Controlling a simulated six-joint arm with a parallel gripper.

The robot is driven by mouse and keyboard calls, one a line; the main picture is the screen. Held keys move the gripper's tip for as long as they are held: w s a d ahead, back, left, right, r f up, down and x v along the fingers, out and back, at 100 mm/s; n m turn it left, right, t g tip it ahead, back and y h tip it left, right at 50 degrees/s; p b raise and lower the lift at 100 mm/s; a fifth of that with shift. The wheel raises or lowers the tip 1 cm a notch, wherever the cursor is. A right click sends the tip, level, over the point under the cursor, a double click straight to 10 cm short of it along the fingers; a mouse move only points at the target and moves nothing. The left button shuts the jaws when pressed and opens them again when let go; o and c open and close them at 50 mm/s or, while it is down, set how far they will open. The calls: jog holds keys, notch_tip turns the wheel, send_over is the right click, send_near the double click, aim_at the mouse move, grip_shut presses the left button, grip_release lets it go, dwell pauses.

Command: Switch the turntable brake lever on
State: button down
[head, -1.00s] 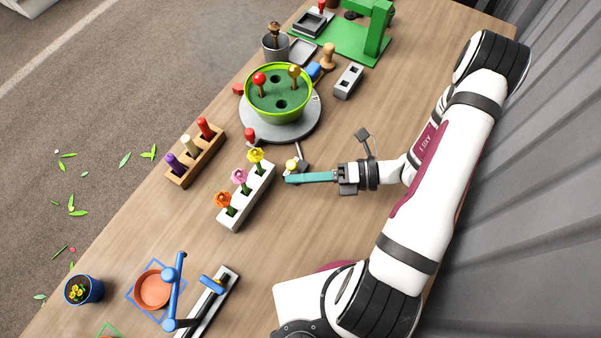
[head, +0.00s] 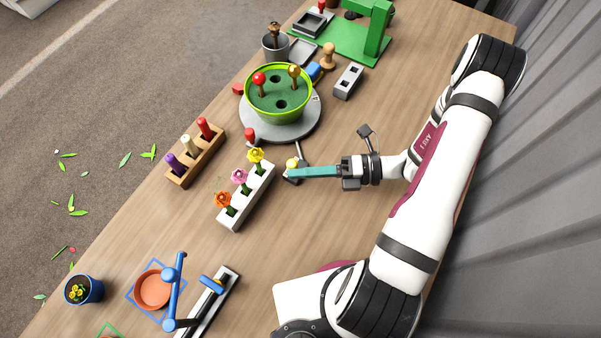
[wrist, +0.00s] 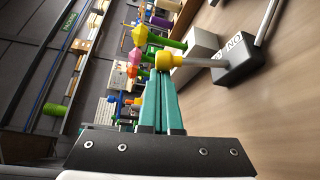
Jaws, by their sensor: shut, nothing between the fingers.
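The turntable (head: 304,137) is a grey disc under a lime-green bowl (head: 278,116). The brake lever has a dark base (wrist: 240,60) with a white "ON" mark, a pale rod (wrist: 203,62) and a yellow knob (wrist: 164,60). In the head view the knob (head: 291,163) is just above my fingertips. My gripper (head: 289,175), with long teal fingers, is shut and empty. In the wrist view its fingertips (wrist: 162,76) are right by the knob; I cannot tell whether they touch.
A white block (head: 238,212) with three flowers stands left of the lever. A wooden rack (head: 190,172) of coloured pegs is further left. A thin rod (head: 299,150) runs from the lever base toward the turntable.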

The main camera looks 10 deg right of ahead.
jog(key=shift+w+d+r+m+y, duration=0.25)
jog(key=shift+w+d+m+y, duration=0.5)
jog(key=shift+m, duration=0.55)
jog(key=shift+w+d+m+t+y, duration=0.55)
jog(key=shift+d+m+y, duration=0.1)
jog(key=shift+m, duration=0.45)
jog(key=shift+w+d, duration=0.25)
jog(key=shift+w, duration=0.05)
jog(key=s+a+r, duration=0.1)
jog(key=s+a, duration=0.1)
jog(key=s, duration=0.1)
jog(key=v, duration=1)
jog(key=shift+f, duration=0.1)
